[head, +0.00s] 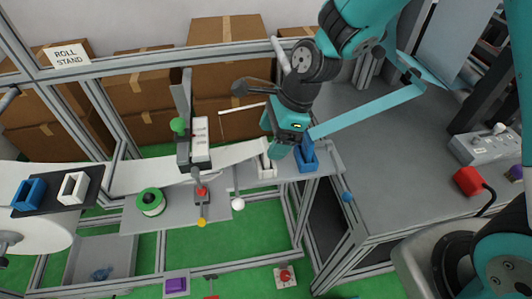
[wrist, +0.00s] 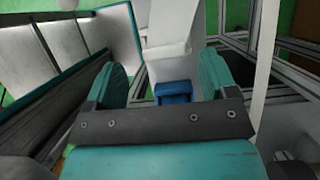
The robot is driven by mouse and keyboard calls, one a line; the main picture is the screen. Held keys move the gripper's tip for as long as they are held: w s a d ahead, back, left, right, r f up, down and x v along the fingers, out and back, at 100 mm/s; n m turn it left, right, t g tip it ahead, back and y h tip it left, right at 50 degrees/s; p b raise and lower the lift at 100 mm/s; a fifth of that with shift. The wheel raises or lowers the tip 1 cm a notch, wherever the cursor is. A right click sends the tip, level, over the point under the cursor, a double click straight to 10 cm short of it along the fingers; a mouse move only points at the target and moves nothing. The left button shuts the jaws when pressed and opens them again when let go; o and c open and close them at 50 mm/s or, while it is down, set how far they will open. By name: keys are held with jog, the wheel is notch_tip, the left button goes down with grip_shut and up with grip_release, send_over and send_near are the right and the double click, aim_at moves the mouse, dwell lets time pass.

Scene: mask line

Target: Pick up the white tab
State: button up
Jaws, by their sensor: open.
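A small white upright piece, which I take as the white tab (head: 265,168), stands at the right end of the white web, beside a blue holder (head: 307,160). My gripper (head: 279,150) points down just above and between them. In the wrist view my gripper (wrist: 164,64) has its two teal fingers wide apart. I cannot tell whether the fingers touch anything. The gripper partly hides the area around the white piece in the head view.
A similar blue piece (head: 29,194) and white piece (head: 73,188) sit on a dark plate at the left. A green spool (head: 151,202) rests on the grey shelf. Frame rails (head: 160,62) cross behind my arm. A red box (head: 467,181) stands on the bench at right.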

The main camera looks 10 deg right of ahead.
aim_at(262, 152)
jog(key=shift+w+p+x, duration=0.1)
jog(key=shift+p+x, duration=0.3)
jog(key=shift+x, duration=1.05)
jog(key=shift+w+p+x, duration=0.15)
jog(key=shift+p+x, duration=0.2)
jog(key=shift+x, duration=1.1)
jog(key=shift+r, duration=0.1)
jog(key=c, duration=1)
